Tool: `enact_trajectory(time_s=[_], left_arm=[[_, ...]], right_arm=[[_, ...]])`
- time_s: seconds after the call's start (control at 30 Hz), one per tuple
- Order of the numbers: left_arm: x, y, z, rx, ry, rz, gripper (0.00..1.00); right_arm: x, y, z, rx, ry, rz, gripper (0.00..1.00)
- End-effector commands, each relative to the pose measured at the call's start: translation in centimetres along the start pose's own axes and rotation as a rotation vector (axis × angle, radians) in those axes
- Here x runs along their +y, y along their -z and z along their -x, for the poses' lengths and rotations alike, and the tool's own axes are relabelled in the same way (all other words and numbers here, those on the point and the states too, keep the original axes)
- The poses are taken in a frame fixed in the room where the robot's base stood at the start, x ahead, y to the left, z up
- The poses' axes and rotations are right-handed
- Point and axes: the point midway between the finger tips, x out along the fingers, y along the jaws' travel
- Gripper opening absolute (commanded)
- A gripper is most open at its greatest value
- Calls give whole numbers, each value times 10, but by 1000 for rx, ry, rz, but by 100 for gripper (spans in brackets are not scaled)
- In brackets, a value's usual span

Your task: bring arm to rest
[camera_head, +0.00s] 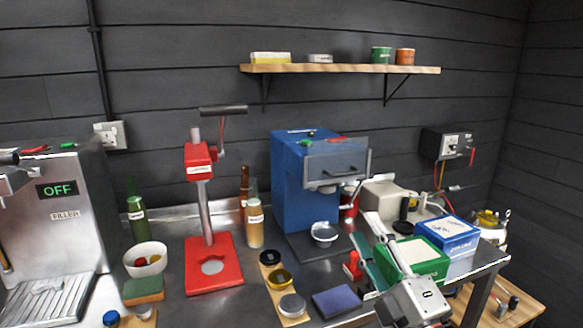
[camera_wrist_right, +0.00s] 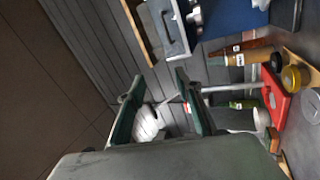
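My right gripper (camera_head: 368,232) is at the right part of the bench in the head view, in front of the green-and-white box (camera_head: 418,258). In the right wrist view, its two dark green finger pads (camera_wrist_right: 158,108) stand wide apart. Nothing is held between them. A pale shape (camera_wrist_right: 147,124) shows in the gap beyond the pads; I cannot tell what it is.
The steel filler (camera_head: 85,195) reads OFF. The red press (camera_head: 210,265), blue machine (camera_head: 290,190), bottles, bowl (camera_head: 145,255) and dark blue pad (camera_head: 336,301) crowd the bench. A blue-and-white box (camera_head: 447,235) stands near its right edge. The wooden shelf (camera_head: 340,69) hangs above.

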Motion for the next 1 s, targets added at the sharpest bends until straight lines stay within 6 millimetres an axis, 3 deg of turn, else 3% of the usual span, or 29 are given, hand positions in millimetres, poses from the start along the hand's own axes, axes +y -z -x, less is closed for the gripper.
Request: enact_trajectory(time_s=[0.03,0.1,0.2,0.4,0.6,1.0], left_arm=[[0,0,0,0,0,0,40],[0,1,0,1,0,0,40],[0,2,0,3,0,0,40],[0,3,0,5,1,0,40],[-1,3,0,6,1,0,40],[-1,3,0,5,1,0,40]], right_arm=[[-19,-26,17,-111,61,-57,34],[-44,-60,43,-253,141,-121,34],[-79,-100,88,-440,257,-195,34],[-137,-151,198,-770,488,-298,34],[-163,-168,279,-969,644,-338,34],[-179,-172,388,-1199,848,-362,34]])
